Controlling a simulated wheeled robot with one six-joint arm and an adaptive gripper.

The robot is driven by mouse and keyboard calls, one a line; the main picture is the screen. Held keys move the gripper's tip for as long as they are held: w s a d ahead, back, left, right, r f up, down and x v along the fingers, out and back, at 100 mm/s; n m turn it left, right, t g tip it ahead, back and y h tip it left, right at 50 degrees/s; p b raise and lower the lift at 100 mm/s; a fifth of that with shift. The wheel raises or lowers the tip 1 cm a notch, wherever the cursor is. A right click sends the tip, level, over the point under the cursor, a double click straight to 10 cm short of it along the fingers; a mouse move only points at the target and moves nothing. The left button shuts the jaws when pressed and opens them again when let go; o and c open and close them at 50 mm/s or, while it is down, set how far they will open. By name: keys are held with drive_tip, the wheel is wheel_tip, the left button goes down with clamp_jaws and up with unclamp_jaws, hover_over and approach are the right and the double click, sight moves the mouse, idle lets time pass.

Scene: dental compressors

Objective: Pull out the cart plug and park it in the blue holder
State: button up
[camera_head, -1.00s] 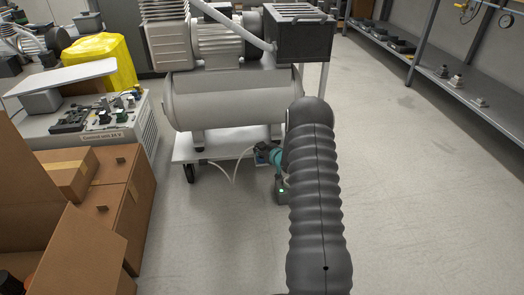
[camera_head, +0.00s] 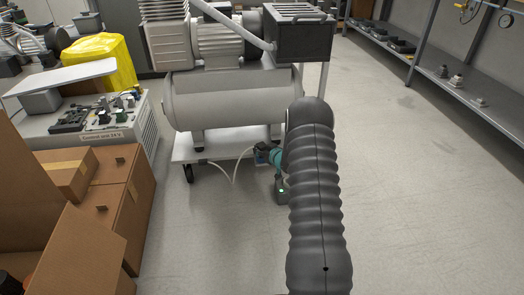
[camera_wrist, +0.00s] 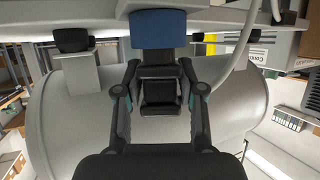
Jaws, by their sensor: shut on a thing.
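In the wrist view, my gripper (camera_wrist: 159,72) is shut, its fingers either side of a dark piece that I take for the cart plug (camera_wrist: 160,93). A blue block (camera_wrist: 158,29) lies straight beyond the fingertips at the cart's edge. I cannot tell whether it is the holder or whether the plug touches it. In the head view, my gripper (camera_head: 275,158) shows as a small teal and dark part at the cart's (camera_head: 220,148) front edge. The plug itself is not clear there. A white cable (camera_head: 235,172) hangs in a loop beside it.
The compressor's grey tank (camera_head: 230,97) sits above the cart deck, close behind my gripper. Cardboard boxes (camera_head: 108,190) stand at the left, beside a control unit (camera_head: 105,125). A metal shelf (camera_head: 455,85) runs along the right. The floor between is clear.

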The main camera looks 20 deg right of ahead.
drive_tip(key=shift+f, duration=0.55)
drive_tip(key=o, duration=0.9)
drive_tip(key=p+v, duration=0.2)
drive_tip(key=v, duration=0.9)
drive_tip(key=shift+p, duration=0.3)
idle(0.4)
